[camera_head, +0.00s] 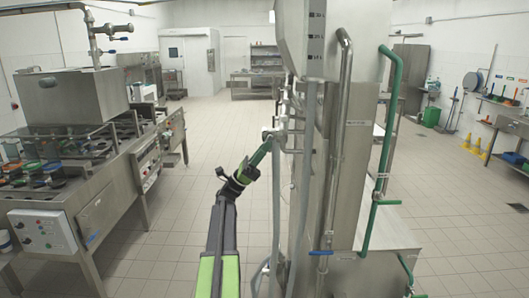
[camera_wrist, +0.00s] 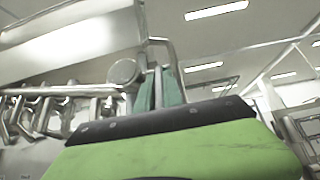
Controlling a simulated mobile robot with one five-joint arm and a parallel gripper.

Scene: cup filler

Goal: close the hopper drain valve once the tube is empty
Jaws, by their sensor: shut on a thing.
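My gripper (camera_head: 268,138) reaches up to the left side of the tall steel machine (camera_head: 345,150), among small metal valve fittings (camera_head: 285,125). In the wrist view my gripper's green fingers (camera_wrist: 160,88) are closed around a thin grey metal piece, apparently a valve handle (camera_wrist: 157,80). A round metal knob (camera_wrist: 125,72) sits just left of the fingers. A row of metal valves and pipes (camera_wrist: 50,100) runs further left. A long greyish tube (camera_head: 305,180) hangs down the machine's front; I cannot tell whether it is empty. The valve's open or shut position is unclear.
A steel filling bench (camera_head: 110,185) with a tank (camera_head: 70,97) and a control box (camera_head: 42,231) stands on the left. Green pipes (camera_head: 380,170) and a blue-handled valve (camera_head: 321,253) are on the machine's right and lower parts. The tiled floor (camera_head: 205,130) between is clear.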

